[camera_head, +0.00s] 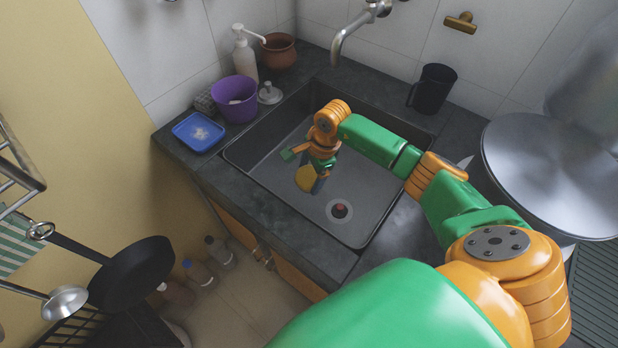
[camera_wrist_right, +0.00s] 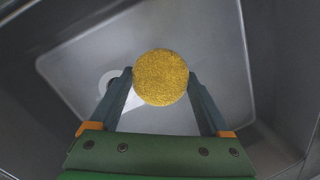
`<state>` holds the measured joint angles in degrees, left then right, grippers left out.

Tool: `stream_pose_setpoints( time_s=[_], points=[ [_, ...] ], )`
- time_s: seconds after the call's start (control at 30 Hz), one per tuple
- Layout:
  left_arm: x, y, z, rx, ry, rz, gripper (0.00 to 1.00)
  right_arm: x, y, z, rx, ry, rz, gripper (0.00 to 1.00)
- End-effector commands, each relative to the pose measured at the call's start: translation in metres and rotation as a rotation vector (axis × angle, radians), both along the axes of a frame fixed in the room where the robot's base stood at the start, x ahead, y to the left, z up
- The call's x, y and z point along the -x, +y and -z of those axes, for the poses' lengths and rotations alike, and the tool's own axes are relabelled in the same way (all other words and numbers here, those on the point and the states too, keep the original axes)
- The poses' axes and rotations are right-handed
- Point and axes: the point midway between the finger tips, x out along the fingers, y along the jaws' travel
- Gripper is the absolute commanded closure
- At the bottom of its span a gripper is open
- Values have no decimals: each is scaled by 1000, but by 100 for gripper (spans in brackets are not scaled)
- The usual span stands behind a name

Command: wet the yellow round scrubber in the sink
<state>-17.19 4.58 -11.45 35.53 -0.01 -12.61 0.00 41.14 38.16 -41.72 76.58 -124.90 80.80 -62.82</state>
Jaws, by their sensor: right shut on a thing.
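The yellow round scrubber (camera_head: 306,179) is inside the dark sink (camera_head: 262,158), held by my right gripper (camera_head: 318,180). In the right wrist view the scrubber (camera_wrist_right: 161,78) sits between the two fingertips of my right gripper (camera_wrist_right: 160,88), which is shut on it. The sink floor shows beyond it. The drain (camera_head: 339,210) with a dark red centre lies in the sink floor, near the gripper. The metal faucet spout (camera_head: 346,40) hangs from the back wall above the sink's far edge, apart from the scrubber. No water stream shows. My left gripper is not in view.
A purple bowl (camera_head: 234,98), a blue dish (camera_head: 198,132), a white pump bottle (camera_head: 245,55) and a brown pot (camera_head: 279,51) stand left of the sink. A black mug (camera_head: 433,88) stands behind it.

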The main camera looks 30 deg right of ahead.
Motion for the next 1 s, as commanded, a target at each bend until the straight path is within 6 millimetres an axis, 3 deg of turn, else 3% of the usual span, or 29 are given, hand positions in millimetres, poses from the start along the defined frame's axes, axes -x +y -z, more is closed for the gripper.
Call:
stream_pose_setpoints(
  time_s=[0.03,1.0],
  points=[
    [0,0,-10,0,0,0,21,0,0,-12,1,-1,-1,64],
    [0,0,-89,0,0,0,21,0,0,-117,1,1,0,64]
  ],
)
